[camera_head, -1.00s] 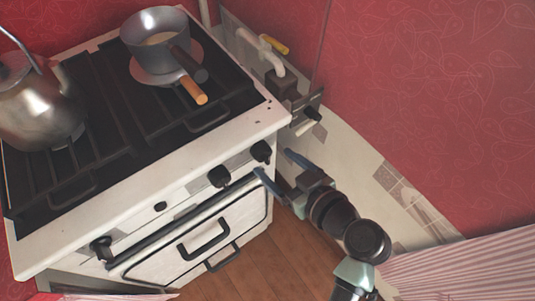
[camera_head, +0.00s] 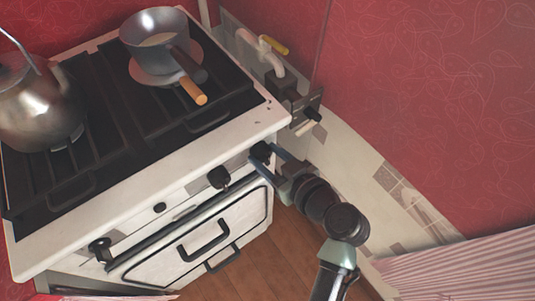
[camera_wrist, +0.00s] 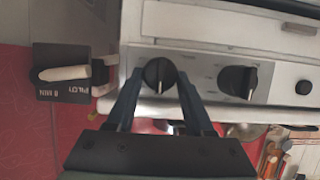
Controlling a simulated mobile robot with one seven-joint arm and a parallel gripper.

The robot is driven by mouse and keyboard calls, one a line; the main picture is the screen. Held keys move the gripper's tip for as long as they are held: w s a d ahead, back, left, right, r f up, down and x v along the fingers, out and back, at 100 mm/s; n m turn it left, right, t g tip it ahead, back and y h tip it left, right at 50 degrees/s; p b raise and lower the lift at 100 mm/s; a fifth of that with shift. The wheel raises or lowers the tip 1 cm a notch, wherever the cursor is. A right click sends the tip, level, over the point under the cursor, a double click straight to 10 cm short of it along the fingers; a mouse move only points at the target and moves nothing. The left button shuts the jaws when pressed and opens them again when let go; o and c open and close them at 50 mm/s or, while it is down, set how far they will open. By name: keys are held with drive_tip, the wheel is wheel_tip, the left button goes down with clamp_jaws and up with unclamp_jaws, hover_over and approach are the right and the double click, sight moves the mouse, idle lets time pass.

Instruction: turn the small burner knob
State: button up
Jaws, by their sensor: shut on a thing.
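The small burner knob (camera_head: 261,151) is a round black knob at the right end of the white stove front. It also shows in the wrist view (camera_wrist: 159,74), with its grip bar close to upright in that picture. My gripper (camera_head: 266,158) is at this knob, with one finger on each side of it. In the wrist view my gripper (camera_wrist: 160,77) is shut on the knob, and the fingertips lie at its left and right edges. In the head view the fingers partly hide the knob.
A larger black knob (camera_wrist: 238,81) sits beside the held one. The stove (camera_head: 130,219) has an oven handle bar (camera_head: 190,222) below the knobs. A saucepan (camera_head: 153,38) and a kettle (camera_head: 38,105) stand on top. A pipe valve (camera_head: 312,114) is at the right wall.

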clamp_jaws()
drive_tip(key=m, duration=0.1)
drive_tip(key=m+g+y, duration=0.1)
drive_tip(key=shift+w+d+m+y, duration=0.1)
drive_tip(key=shift+d+m+y, duration=0.1)
drive_tip(key=shift+m+y, duration=0.1)
drive_tip(key=shift+w+d+f+m+g+y+b, duration=0.1)
drive_tip(key=shift+f+m+g+y+b, duration=0.1)
drive_tip(key=shift+m+y, duration=1.2)
drive_tip(key=shift+d+f+m+g+y+b, duration=0.15)
drive_tip(key=shift+m+y, duration=0.4)
drive_tip(key=shift+m, duration=1.65)
drive_tip(key=shift+w+f+m+g+y+b, duration=0.1)
drive_tip(key=shift+f+m+y, duration=0.15)
drive_tip(key=shift+m+y, duration=1.15)
drive_tip(key=shift+m+h, duration=0.45)
drive_tip(key=shift+m, duration=0.05)
